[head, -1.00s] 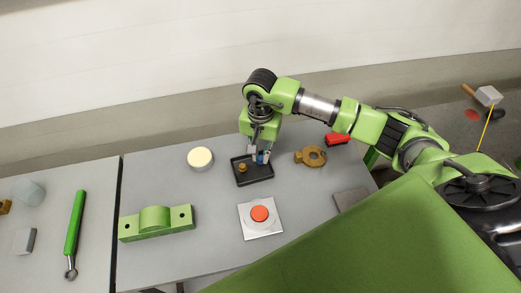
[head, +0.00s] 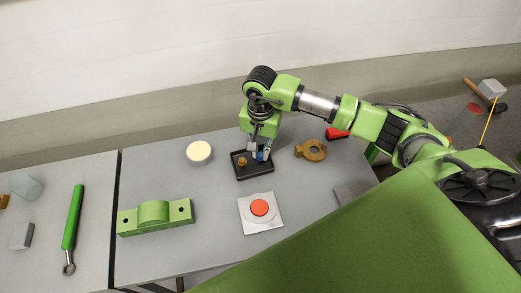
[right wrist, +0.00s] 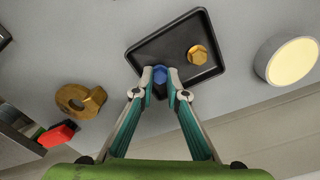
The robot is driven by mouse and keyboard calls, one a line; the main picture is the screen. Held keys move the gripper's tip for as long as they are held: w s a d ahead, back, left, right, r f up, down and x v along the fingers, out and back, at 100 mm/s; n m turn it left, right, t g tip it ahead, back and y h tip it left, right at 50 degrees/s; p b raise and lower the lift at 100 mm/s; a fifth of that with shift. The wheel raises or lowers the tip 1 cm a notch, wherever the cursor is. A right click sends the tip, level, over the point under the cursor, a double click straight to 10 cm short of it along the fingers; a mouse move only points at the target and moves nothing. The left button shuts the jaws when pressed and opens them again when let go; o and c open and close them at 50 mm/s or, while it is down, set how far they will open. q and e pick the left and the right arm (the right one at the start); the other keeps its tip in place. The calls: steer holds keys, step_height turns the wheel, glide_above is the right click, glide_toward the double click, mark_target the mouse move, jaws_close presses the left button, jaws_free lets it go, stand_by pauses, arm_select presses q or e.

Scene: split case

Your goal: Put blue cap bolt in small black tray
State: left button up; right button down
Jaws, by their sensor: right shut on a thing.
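The small black tray (head: 241,174) lies on the table, and it also shows in the right wrist view (right wrist: 165,47). A brass bolt (head: 242,162) sits in it, seen as a gold hex head in the right wrist view (right wrist: 197,54). My right gripper (head: 261,154) points down at the tray's back right part. It is shut on the blue cap bolt (right wrist: 160,74), whose blue head shows between the fingertips, within the tray's outline near one edge. I cannot tell whether the bolt touches the tray floor. My left gripper is not in view.
A round cream-topped disc (head: 199,151) stands left of the tray and a brass ring part (head: 311,150) right of it. A red button on a white base (head: 260,208) is in front. A green bracket (head: 155,217) lies at front left.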

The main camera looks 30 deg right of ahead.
steer(key=shift+f, duration=0.2)
steer(key=c, duration=1.9)
jaws_free()
